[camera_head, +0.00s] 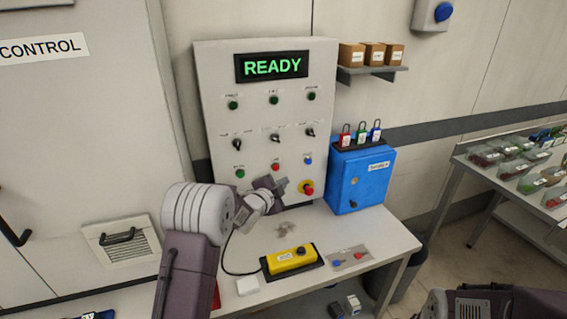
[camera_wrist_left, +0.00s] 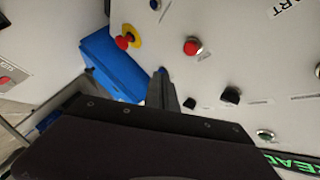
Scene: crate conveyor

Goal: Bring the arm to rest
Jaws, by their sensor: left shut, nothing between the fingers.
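My left arm reaches up from the bottom of the head view. Its gripper (camera_head: 279,186) is in front of the lower part of the grey control panel (camera_head: 222,120), between the red button (camera_head: 275,167) and the red emergency stop on its yellow ring (camera_head: 307,188). In the left wrist view the fingers (camera_wrist_left: 162,86) are together and hold nothing; the emergency stop (camera_wrist_left: 128,37) and the red button (camera_wrist_left: 192,46) show beyond them. I cannot tell whether the fingertips touch the panel. My right arm shows only as a link at the bottom right; its gripper is out of view.
The panel's display (camera_head: 271,67) reads READY in green. A blue box (camera_head: 360,182) with padlocks on top stands right of the panel. A yellow pendant (camera_head: 291,258) with a cable lies on the white table (camera_head: 385,240). A shelf (camera_head: 372,72) holds small cartons.

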